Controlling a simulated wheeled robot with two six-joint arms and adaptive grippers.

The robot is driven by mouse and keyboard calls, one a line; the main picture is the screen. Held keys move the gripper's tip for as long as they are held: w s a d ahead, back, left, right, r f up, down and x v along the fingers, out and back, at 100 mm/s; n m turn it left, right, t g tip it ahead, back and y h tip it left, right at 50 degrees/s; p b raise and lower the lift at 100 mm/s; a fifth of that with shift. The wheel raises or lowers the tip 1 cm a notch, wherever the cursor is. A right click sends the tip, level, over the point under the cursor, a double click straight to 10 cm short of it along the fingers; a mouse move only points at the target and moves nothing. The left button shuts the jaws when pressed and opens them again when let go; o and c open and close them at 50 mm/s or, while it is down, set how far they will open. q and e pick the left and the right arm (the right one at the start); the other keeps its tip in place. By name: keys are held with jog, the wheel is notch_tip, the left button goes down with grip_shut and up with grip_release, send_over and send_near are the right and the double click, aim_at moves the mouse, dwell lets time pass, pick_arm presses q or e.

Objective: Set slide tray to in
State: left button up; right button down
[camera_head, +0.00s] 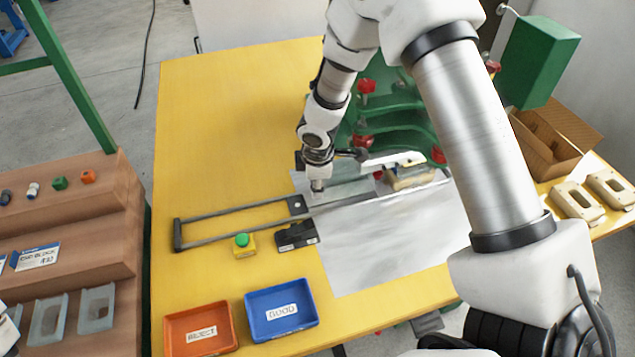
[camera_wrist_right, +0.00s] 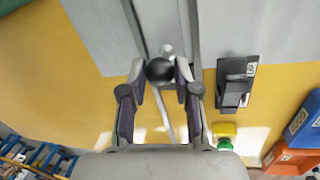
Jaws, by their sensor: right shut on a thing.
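The slide tray (camera_head: 350,190) is a grey plate between two long dark rails that run left to a closed end over the yellow table. Its plate sits on the right part of the rails, close to the green machine (camera_head: 385,120), with a beige part (camera_head: 410,177) at its far end. My right gripper (camera_head: 318,187) is at the tray's left end. In the right wrist view it is shut on a black ball knob (camera_wrist_right: 159,70) at the tray's near end, between the rails.
A black box (camera_head: 297,236) and a yellow box with green button (camera_head: 244,245) stand beside the rails. An orange REJECT bin (camera_head: 200,329) and blue GOOD bin (camera_head: 282,310) sit in front. Beige parts (camera_head: 578,203) and a cardboard box (camera_head: 553,140) are at right.

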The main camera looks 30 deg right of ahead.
dwell(0.4)
jog(key=c, duration=0.8)
grip_release()
jog(key=shift+d, duration=0.15)
jog(key=shift+c, duration=0.2)
jog(key=shift+s+d, duration=0.1)
jog(key=shift+d, duration=0.1)
jog(key=shift+a+r, duration=0.15)
jog(key=shift+r, duration=0.3)
notch_tip(320, 180, up, 11)
jog(key=s, duration=0.2)
jog(key=shift+a, duration=0.35)
